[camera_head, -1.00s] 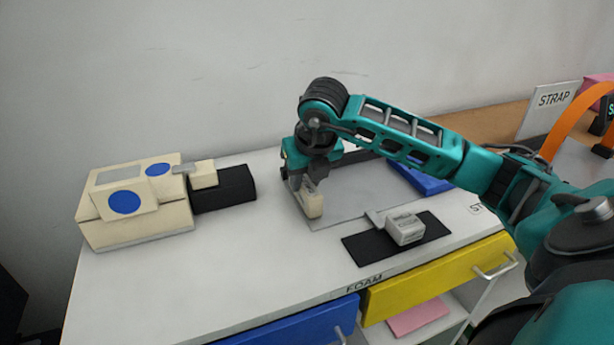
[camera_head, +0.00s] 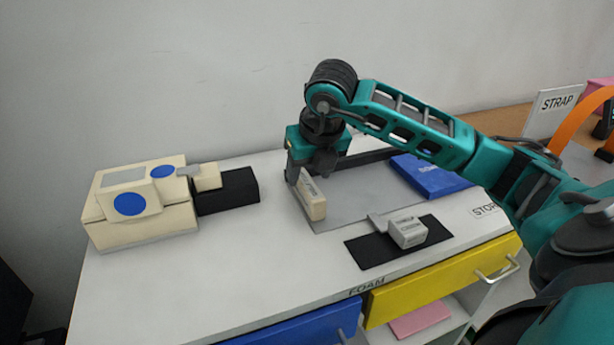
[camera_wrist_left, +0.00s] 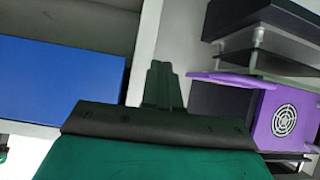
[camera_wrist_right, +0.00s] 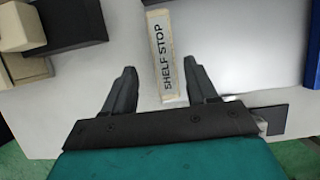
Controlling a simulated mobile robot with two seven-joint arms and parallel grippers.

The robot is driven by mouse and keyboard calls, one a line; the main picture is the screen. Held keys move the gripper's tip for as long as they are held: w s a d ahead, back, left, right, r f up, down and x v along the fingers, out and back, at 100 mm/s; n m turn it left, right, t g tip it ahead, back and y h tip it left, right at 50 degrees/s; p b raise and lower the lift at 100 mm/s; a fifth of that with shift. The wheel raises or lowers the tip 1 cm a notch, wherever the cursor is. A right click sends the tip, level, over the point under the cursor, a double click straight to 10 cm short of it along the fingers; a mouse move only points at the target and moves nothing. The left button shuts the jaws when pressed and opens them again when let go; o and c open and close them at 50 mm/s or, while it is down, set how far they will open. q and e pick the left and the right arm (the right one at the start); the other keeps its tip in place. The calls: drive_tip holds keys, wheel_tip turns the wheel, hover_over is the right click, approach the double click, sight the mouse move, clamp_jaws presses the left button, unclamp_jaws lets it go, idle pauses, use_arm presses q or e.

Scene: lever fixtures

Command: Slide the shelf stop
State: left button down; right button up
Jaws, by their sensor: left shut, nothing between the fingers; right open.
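The shelf stop is a cream block (camera_head: 312,200) lying at the left edge of the grey plate on the white table. In the right wrist view, its label "SHELF STOP" (camera_wrist_right: 165,55) is readable. My right gripper (camera_head: 306,174) is open at the far end of the block. In the right wrist view, its fingers (camera_wrist_right: 163,80) stand apart on either side of the block, with gaps on both sides. My left gripper (camera_wrist_left: 162,85) is shut and empty, away from the stop, and it is not seen in the head view.
A cream box with blue discs (camera_head: 140,215) and a black block (camera_head: 228,190) stand at left. A black pad (camera_head: 375,250) bears a light grey block (camera_head: 407,232) in front. A blue piece (camera_head: 430,176) lies at right. The table's front left is clear.

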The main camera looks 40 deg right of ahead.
drive_tip(key=p+v, duration=0.1)
drive_tip(key=v, duration=0.8)
drive_tip(key=shift+s, duration=0.15)
